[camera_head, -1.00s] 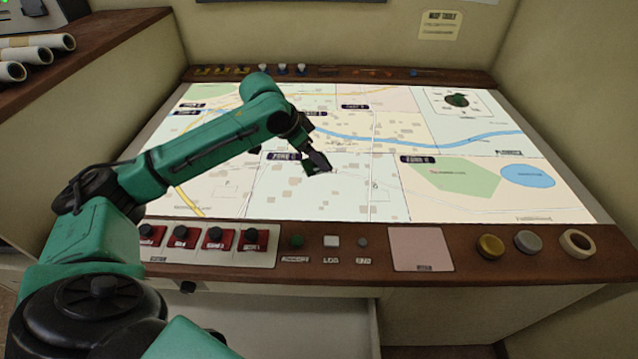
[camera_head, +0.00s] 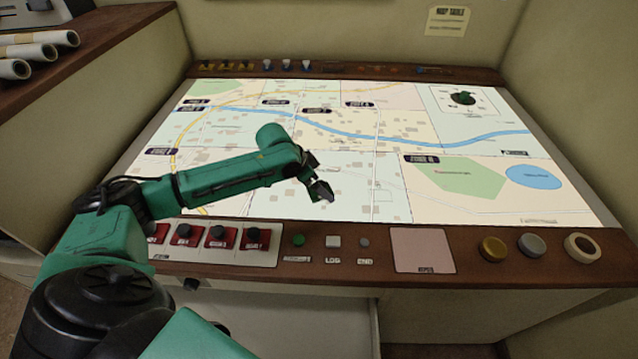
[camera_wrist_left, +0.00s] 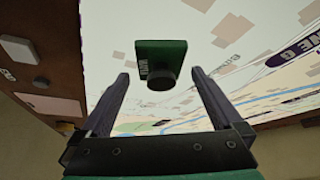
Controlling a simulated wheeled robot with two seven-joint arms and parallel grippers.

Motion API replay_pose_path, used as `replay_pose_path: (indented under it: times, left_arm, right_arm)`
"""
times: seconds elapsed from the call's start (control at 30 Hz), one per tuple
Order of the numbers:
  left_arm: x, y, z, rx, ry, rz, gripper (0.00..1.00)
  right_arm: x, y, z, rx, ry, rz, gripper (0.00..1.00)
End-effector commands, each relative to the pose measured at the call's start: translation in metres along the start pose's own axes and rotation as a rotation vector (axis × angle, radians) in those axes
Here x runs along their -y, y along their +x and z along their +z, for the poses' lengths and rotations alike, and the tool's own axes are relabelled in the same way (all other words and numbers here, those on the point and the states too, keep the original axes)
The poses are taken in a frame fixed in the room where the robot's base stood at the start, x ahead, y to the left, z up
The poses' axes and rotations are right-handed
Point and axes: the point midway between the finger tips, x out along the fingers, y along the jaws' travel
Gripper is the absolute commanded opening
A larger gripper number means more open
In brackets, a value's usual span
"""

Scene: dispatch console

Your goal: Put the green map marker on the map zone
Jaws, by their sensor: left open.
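The green map marker (camera_wrist_left: 175,55), a green plate with a dark round knob and a small label, shows in the left wrist view against the pale map surface. It sits centrally, just past my open left fingertips (camera_wrist_left: 160,77), with a gap to each finger. In the head view my left gripper (camera_head: 322,191) is over the lower middle of the lit map (camera_head: 350,205); I cannot make out the marker there. The map is split into zones with dark labels, such as one at the right (camera_head: 422,159). My right gripper is not in view.
A row of red plates with black knobs (camera_head: 218,238) lies on the front ledge (camera_head: 460,265), beside a green button (camera_head: 298,240), a pink pad (camera_head: 420,250) and several round items at the right. Small tools line the back ledge.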

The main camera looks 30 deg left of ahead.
Motion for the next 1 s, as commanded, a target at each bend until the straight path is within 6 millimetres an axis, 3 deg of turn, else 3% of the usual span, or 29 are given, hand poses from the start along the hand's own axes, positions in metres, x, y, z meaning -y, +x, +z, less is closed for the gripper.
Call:
replay_pose_path:
  times: [0.17, 0.5, 0.6, 1.0]
  left_arm:
    - [0.002, -0.013, 0.000, -0.001, -0.001, -0.003, 1.00]
    - [0.001, -0.099, 0.001, 0.002, 0.001, -0.005, 1.00]
    - [0.001, -0.114, 0.000, 0.000, 0.000, -0.002, 1.00]
    - [0.000, -0.120, -0.001, 0.000, -0.001, 0.000, 1.00]
  right_arm:
    - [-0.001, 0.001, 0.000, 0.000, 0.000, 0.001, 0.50]
    - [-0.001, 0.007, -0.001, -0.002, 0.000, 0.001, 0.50]
    - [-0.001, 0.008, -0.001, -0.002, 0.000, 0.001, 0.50]
    - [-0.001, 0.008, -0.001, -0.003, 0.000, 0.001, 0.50]
